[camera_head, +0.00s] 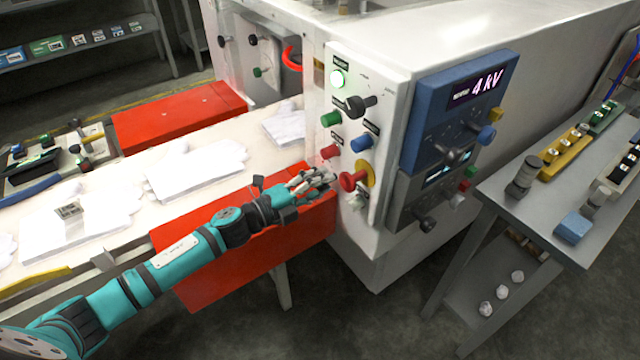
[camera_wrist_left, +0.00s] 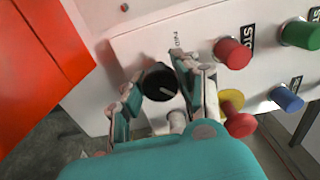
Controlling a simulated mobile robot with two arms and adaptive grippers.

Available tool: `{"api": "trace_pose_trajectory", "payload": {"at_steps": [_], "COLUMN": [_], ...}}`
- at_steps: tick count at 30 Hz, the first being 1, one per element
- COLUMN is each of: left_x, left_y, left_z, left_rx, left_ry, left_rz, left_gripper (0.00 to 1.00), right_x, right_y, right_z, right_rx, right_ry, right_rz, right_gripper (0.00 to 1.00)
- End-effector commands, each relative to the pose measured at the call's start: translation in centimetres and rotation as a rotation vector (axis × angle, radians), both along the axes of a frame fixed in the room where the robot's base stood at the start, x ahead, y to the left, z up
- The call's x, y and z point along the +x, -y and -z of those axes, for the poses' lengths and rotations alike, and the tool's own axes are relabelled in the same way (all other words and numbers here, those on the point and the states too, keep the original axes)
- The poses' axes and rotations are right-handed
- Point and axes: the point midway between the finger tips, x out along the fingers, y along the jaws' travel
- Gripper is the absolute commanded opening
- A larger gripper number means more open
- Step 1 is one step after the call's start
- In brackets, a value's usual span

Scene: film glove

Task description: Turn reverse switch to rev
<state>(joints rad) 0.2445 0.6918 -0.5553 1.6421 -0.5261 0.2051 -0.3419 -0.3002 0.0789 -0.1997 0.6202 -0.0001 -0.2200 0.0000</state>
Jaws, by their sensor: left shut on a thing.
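The reverse switch is a round black knob (camera_wrist_left: 160,82) with a pale pointer line, on the white control panel (camera_wrist_left: 140,45). A small label beside it appears to read FWD. The pointer slants toward the lower right in the left wrist view. My left gripper (camera_head: 318,180) reaches the lower left edge of the panel and hides the knob in the head view. In the left wrist view my left gripper (camera_wrist_left: 156,80) has a finger on each side of the knob and is shut on it. My right gripper is not in view.
Close by are a red stop button (camera_wrist_left: 232,52), a blue button (camera_head: 361,143), a green button (camera_head: 331,118) and a red mushroom button on yellow (camera_head: 352,180). A conveyor with white gloves (camera_head: 200,165) lies left. A side table (camera_head: 535,215) stands right.

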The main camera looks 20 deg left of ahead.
Motion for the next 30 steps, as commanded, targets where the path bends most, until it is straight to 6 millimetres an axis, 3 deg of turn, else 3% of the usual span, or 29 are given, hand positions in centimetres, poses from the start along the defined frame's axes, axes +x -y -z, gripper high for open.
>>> {"api": "trace_pose_trajectory", "payload": {"at_steps": [13,14,19,20,30], "left_x": [-0.04,-0.04,-0.04,-0.04,-0.35], "left_y": [0.0,0.0,0.0,0.0,-0.26], "left_z": [0.07,0.07,0.06,0.06,0.08], "left_rx": [0.011,0.011,0.01,0.01,0.009], "left_ry": [0.007,0.006,0.007,0.007,0.005], "left_rz": [0.001,0.001,0.001,0.001,0.0], "left_gripper": [0.0,0.32,0.54,0.57,0.57], "right_x": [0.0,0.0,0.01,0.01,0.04], "right_y": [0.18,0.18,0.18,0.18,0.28], "right_z": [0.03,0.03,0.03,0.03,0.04], "right_rx": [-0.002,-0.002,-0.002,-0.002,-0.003], "right_ry": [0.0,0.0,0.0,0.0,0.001], "right_rz": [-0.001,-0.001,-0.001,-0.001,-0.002], "right_gripper": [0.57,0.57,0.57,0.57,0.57]}}
